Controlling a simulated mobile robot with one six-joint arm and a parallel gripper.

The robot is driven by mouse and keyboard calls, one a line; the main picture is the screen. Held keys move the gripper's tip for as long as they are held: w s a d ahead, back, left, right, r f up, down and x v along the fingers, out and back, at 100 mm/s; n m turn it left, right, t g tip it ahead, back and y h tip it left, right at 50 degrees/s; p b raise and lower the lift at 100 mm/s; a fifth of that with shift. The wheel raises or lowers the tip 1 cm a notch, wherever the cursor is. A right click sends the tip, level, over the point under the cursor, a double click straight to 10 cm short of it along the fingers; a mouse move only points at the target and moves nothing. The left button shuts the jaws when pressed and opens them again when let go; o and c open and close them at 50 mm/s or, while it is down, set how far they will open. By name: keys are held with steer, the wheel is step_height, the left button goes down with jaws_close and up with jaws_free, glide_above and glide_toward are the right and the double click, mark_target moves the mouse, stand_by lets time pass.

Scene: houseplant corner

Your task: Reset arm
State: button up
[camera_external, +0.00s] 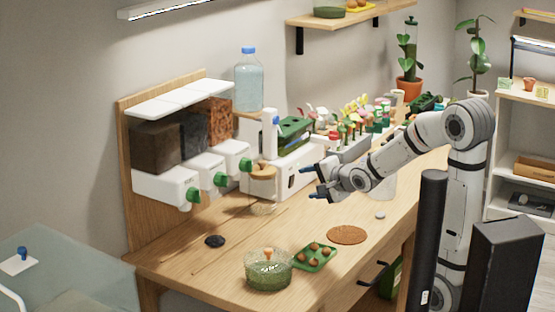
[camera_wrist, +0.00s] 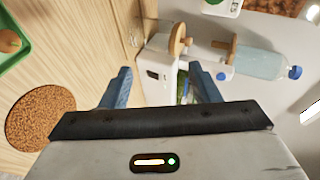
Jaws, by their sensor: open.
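My gripper (camera_external: 312,180) is raised above the wooden table (camera_external: 205,262), pointing left toward the white dispenser unit. Its blue fingertips are spread apart with nothing between them. In the wrist view my gripper (camera_wrist: 160,85) also shows open and empty, with the white machine (camera_wrist: 160,72) beyond the fingers. The arm is bent and reaches out from its column at the right.
A glass bowl (camera_external: 268,271) and a green tray (camera_external: 315,257) with brown balls stand at the table's front. A round cork mat (camera_external: 347,235) lies right of them. A dark disc (camera_external: 215,241) lies left.

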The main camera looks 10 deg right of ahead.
steer(key=s+d+f+n+g+h+p, duration=0.1)
steer(key=s+d+n+g+h, duration=0.2)
steer(key=d, duration=0.5)
steer(key=s+d+n+g+h+p, duration=0.1)
steer(key=s+d+n+h, duration=0.1)
steer(key=s+d, duration=0.4)
steer(key=s+d+n+g+h+p, duration=0.1)
steer(key=s+d+n+g, duration=0.4)
steer(key=s, duration=0.6)
steer(key=shift+s+d+f+n, duration=0.3)
steer(key=shift+s+d+f, duration=0.05)
steer(key=shift+d, duration=0.75)
